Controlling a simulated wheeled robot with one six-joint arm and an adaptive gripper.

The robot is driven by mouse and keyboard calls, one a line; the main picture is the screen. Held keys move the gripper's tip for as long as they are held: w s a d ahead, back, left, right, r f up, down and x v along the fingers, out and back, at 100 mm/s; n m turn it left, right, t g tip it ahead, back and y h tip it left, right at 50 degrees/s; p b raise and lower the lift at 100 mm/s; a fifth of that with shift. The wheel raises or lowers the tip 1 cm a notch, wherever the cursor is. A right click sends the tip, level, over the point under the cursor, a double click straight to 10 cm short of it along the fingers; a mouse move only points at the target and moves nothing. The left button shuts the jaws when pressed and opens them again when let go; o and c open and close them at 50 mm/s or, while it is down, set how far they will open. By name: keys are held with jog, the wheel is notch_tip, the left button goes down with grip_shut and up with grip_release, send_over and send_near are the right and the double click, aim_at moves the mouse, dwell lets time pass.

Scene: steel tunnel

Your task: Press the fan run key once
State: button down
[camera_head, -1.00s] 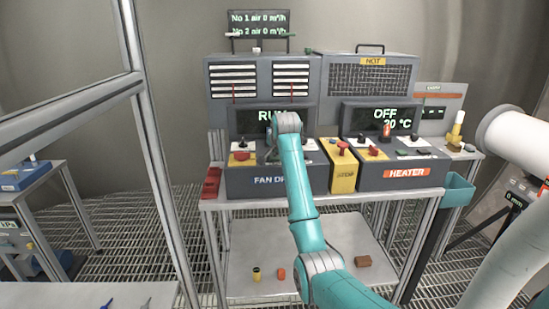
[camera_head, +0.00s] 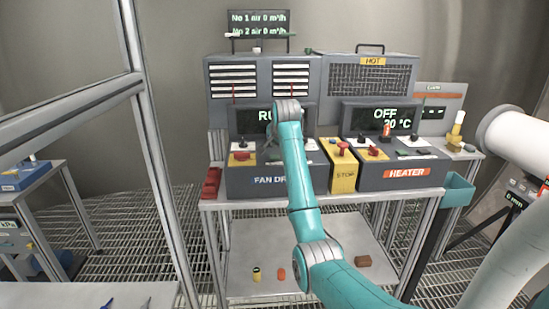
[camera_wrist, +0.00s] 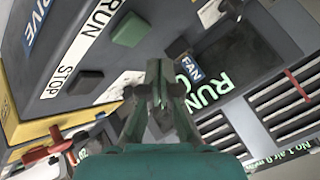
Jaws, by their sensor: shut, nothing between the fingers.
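The fan drive box (camera_head: 262,181) stands on the bench, partly hidden behind my arm in the head view. In the wrist view its face carries a green key (camera_wrist: 133,29) beside a RUN label and a dark key (camera_wrist: 83,82) beside a STOP label. The fan display (camera_wrist: 235,65) shows green RUN lettering; the head view shows only part of this display (camera_head: 252,116). My gripper (camera_wrist: 156,66) is shut and empty. In the wrist view its tips appear below and right of the green key, apart from it in the picture; depth is unclear.
A yellow STOP box (camera_head: 343,179) with a red knob stands right of the fan drive box. The heater box (camera_head: 400,183) is beyond it, its display (camera_head: 385,117) reading OFF and 20 °C. A red tray (camera_head: 211,184) lies left. A metal post (camera_head: 152,150) stands nearer, left.

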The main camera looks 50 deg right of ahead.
jog(key=shift+r, duration=1.45)
